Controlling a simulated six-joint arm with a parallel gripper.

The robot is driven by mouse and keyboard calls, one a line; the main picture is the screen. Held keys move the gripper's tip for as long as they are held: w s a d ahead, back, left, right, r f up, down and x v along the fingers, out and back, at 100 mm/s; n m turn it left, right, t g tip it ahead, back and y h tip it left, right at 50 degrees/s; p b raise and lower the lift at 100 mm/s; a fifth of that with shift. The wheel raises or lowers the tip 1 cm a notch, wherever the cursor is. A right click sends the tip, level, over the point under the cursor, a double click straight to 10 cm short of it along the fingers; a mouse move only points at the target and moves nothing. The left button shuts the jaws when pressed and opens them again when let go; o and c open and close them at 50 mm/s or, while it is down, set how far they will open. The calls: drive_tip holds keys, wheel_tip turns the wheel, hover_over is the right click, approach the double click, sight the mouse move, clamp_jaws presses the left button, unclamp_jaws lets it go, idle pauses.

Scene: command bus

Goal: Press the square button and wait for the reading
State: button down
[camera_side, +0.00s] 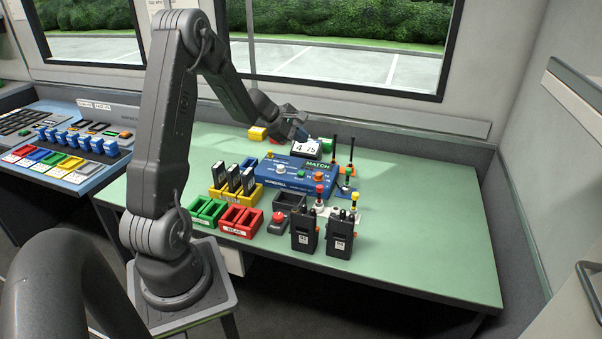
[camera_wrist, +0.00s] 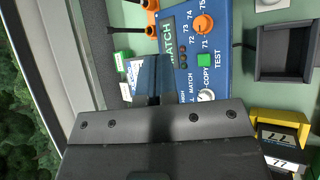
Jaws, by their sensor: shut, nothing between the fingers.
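The blue device box (camera_side: 290,176) stands on the green table; its face also fills the middle of the wrist view (camera_wrist: 222,35). Its square green button (camera_wrist: 204,60) sits near the words COPY and TEST; it shows small in the side view (camera_side: 300,174). A green strip on the box reads MATCH (camera_wrist: 169,38). An orange knob (camera_wrist: 203,24) is beside the button, and a pale knob (camera_wrist: 206,96) is nearer my gripper. My gripper (camera_side: 302,134) is shut and empty, above the table behind the box, apart from the button. Its fingertips (camera_wrist: 154,62) partly cover the box's edge.
Antennas with orange bases (camera_side: 347,170) stand to the right. Green bins (camera_side: 207,210), red bins (camera_side: 241,220) and two radios (camera_side: 305,232) are in front. The table's right side is clear.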

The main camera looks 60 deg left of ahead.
sight(301, 173)
drive_tip(key=shift+f, duration=4.35)
drive_tip(key=shift+f, duration=0.15)
drive_tip(key=shift+f, duration=0.3)
drive_tip(key=shift+f, duration=0.35)
drive_tip(key=shift+r, duration=0.8)
drive_tip(key=shift+r, duration=2.55)
